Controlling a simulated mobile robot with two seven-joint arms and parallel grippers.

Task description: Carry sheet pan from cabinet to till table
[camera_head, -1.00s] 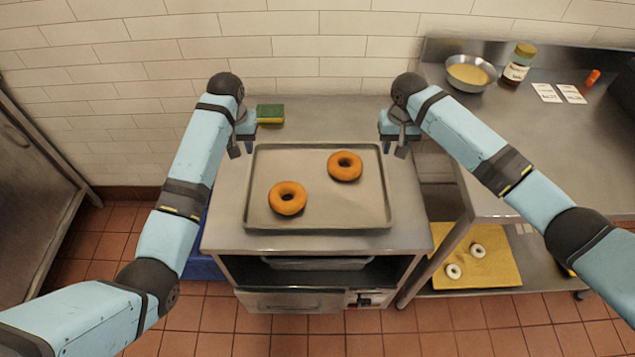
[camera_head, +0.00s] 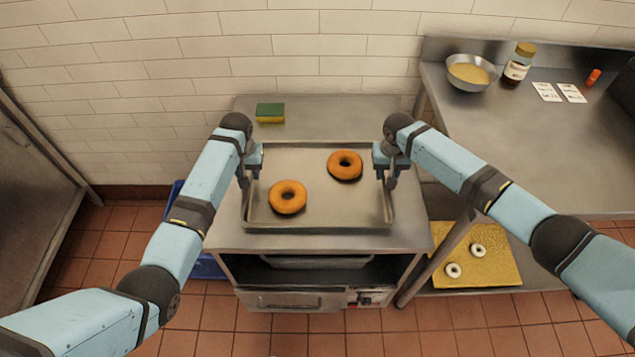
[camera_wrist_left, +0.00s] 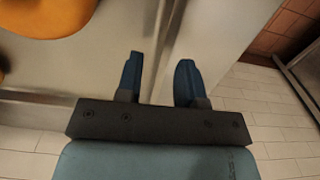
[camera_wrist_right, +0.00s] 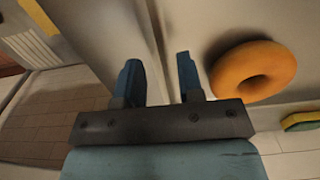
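The grey sheet pan (camera_head: 330,212) lies flat on the steel top of the cabinet (camera_head: 223,225). Two orange-brown bagels are on it, one at left front (camera_head: 288,197) and one at right back (camera_head: 345,165). My left gripper (camera_head: 244,181) is at the pan's left rim and my right gripper (camera_head: 389,182) is at its right rim. In the left wrist view the fingers (camera_wrist_left: 158,78) are apart, with the pan edge between them. In the right wrist view the fingers (camera_wrist_right: 159,78) are also apart, astride the rim. Finger contact with the rim cannot be told.
A green and yellow sponge (camera_head: 270,113) lies behind the pan. The steel table (camera_head: 510,150) at right holds a bowl (camera_head: 470,72), a jar (camera_head: 518,63), cards and an orange item at the back; its front is clear. A yellow tray (camera_head: 480,262) sits on its lower shelf.

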